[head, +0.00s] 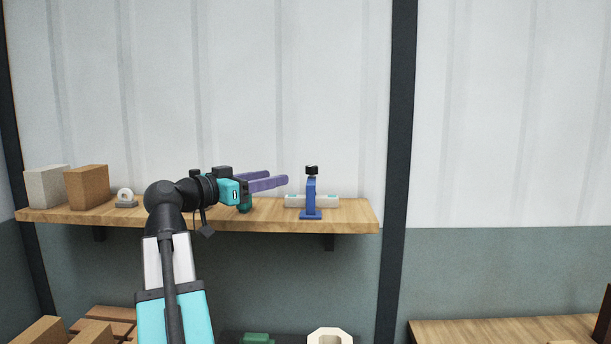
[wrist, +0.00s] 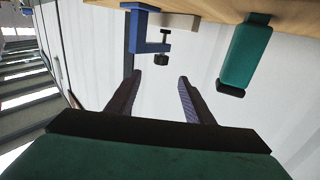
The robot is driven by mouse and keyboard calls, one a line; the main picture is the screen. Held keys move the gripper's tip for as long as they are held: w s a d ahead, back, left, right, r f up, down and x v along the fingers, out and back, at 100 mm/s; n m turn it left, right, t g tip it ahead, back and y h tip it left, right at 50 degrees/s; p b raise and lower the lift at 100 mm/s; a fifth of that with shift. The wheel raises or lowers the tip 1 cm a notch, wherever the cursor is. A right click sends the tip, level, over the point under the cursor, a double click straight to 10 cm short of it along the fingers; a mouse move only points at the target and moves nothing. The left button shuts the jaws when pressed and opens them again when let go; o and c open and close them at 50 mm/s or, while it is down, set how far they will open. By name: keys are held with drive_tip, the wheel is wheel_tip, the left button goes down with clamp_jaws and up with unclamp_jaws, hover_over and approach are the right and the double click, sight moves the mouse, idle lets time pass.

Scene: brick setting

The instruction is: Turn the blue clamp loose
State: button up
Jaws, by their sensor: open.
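The blue clamp (head: 310,197) stands upright on the wooden shelf near its right part, with a black knob (head: 312,169) on top. In the wrist view the scene looks upside down, and the clamp (wrist: 137,32) shows at the top with its dark screw and knob (wrist: 163,60) pointing down the picture. My gripper (head: 286,177) is left of the clamp, its purple fingers pointing right and apart. In the wrist view my gripper (wrist: 160,77) is open with nothing between its fingers. The clamp lies beyond the fingertips, and no contact shows.
A pale bar (head: 327,201) lies on the shelf (head: 354,214) by the clamp. A green upright thing with a black end (wrist: 245,55) stands at the shelf, at right in the wrist view. Blocks (head: 87,187) and a small white ring (head: 125,196) sit at the shelf's left.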

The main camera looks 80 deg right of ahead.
sight(307, 170)
drive_tip(key=shift+d, duration=0.15)
drive_tip(key=shift+p+x, duration=1.5)
drive_tip(key=shift+x, duration=5.3)
drive_tip(key=shift+c, duration=0.2)
